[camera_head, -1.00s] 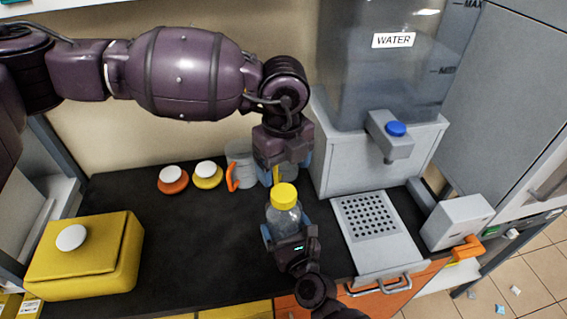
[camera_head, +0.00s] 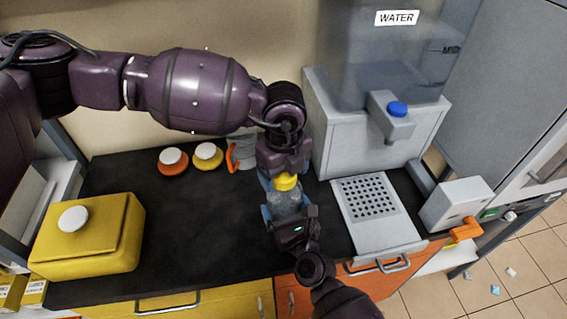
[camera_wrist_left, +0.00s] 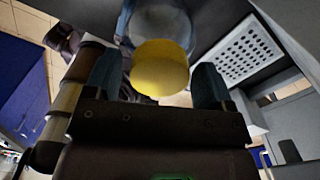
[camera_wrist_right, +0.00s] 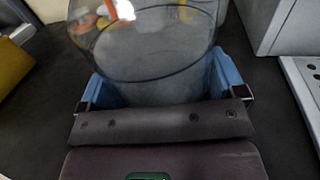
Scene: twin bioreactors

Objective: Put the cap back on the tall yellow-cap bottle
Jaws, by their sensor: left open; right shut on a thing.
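The clear bottle (camera_head: 285,201) is upright, with the yellow cap (camera_head: 286,182) at its top. My right gripper (camera_head: 290,213) is shut on the bottle's body; the right wrist view also shows the clear bottle (camera_wrist_right: 150,45) between its blue fingers. My left gripper (camera_head: 284,174) is open at the cap, its fingers on either side. In the left wrist view the yellow cap (camera_wrist_left: 160,70) lies between the spread fingers, with the bottle beyond it. Whether the cap is seated or only resting on the neck, I cannot tell.
The water dispenser (camera_head: 330,130) and its perforated drip tray (camera_head: 400,233) stand close on the right. A yellow box (camera_head: 100,240) is at the left. Two white-topped lids (camera_head: 206,163) and a grey jug (camera_head: 243,154) are at the back. The dark bench (camera_head: 190,235) between is clear.

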